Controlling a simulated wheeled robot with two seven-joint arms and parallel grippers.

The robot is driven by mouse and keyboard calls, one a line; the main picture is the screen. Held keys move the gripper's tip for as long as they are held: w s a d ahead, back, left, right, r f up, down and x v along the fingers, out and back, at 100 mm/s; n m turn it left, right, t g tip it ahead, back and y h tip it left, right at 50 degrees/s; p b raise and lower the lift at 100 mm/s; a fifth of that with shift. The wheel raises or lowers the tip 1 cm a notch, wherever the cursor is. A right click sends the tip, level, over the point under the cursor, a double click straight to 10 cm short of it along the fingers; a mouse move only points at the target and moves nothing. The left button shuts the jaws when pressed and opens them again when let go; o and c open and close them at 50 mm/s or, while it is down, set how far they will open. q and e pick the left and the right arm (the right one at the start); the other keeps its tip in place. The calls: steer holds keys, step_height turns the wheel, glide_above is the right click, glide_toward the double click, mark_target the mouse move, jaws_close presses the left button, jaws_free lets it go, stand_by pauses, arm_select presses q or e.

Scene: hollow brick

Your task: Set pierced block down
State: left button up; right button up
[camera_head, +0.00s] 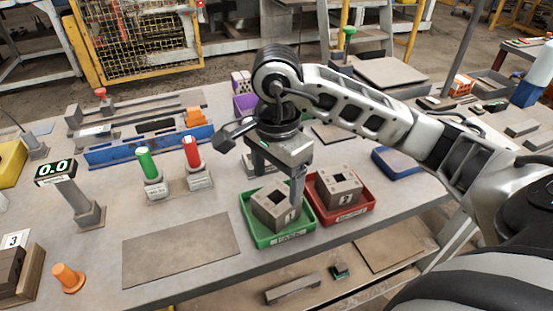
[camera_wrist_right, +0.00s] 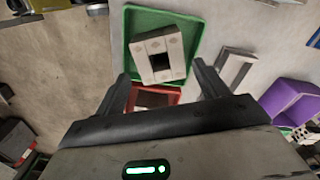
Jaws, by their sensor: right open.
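A grey pierced block (camera_head: 274,208) with a square hole and the mark 1 sits in the green tray (camera_head: 256,238). In the right wrist view the block (camera_wrist_right: 150,48) lies inside the green tray (camera_wrist_right: 132,20), turned a little against its walls. A second pierced block (camera_head: 338,184), with its own mark, sits in the red tray (camera_head: 350,216) to the right. My right gripper (camera_head: 280,182) is open above the green tray; one finger hides part of the block's right side. In the wrist view nothing is between the fingers (camera_wrist_right: 162,88). My left gripper is out of view.
Green (camera_head: 147,164) and red (camera_head: 193,152) posts stand left of the trays. A blue tray (camera_head: 400,162) lies to the right. A bare flat mat (camera_head: 180,249) lies left of the green tray.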

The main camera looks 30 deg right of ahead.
step_height(320, 180, up, 5)
steer(key=shift+f+p, duration=0.1)
steer(key=shift+p, duration=0.25)
stand_by(0.3)
